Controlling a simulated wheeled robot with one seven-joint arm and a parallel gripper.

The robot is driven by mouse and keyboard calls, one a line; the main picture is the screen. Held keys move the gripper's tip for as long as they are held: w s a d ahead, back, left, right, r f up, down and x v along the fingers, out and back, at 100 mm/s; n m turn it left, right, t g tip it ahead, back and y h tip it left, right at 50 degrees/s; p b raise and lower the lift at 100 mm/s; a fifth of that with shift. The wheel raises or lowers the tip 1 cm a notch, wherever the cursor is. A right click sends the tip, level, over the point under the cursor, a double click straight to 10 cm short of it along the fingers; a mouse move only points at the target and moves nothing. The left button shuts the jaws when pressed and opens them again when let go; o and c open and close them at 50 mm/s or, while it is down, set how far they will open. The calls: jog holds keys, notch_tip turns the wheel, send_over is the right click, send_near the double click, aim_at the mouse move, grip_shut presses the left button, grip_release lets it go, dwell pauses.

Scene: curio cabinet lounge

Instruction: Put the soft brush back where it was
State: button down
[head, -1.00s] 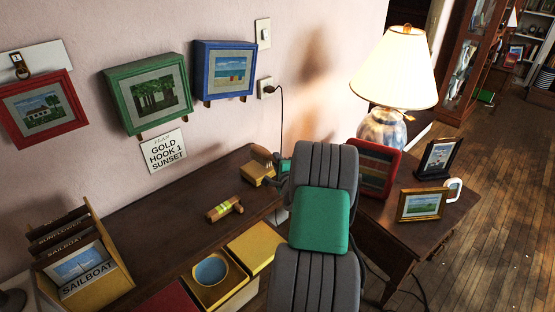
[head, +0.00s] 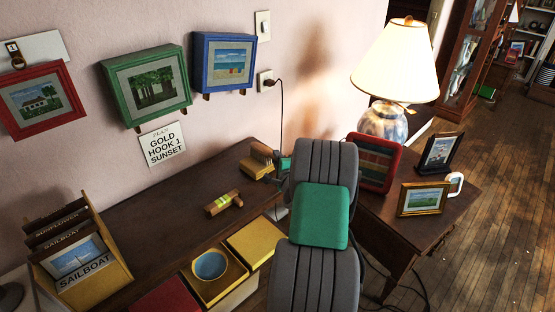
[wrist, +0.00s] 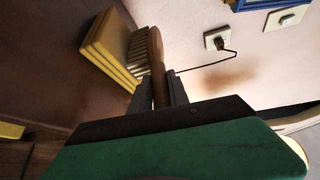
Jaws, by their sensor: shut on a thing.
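The soft brush has a brown wooden handle (wrist: 157,70) and pale bristles (wrist: 140,47) in the wrist view. My gripper (wrist: 158,92) is shut on the handle. The bristles face a layered yellow block (wrist: 108,45), right against it or very close; I cannot tell if they touch. In the head view the brush (head: 262,153) is small, at the back of the desk by the wall, over the yellow block (head: 252,169). My gripper (head: 284,164) there is mostly hidden behind my arm.
A red frame (head: 373,162) and lamp (head: 398,65) stand right of my arm. A cord hangs on the wall.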

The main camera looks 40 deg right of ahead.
jog(key=shift+f, duration=0.1)
jog(key=c, duration=1.2)
grip_release()
jog(key=shift+o, duration=0.2)
jog(key=shift+s+a, duration=0.15)
jog(key=shift+s, duration=0.2)
jog(key=v, duration=0.7)
jog(key=shift+b, duration=0.35)
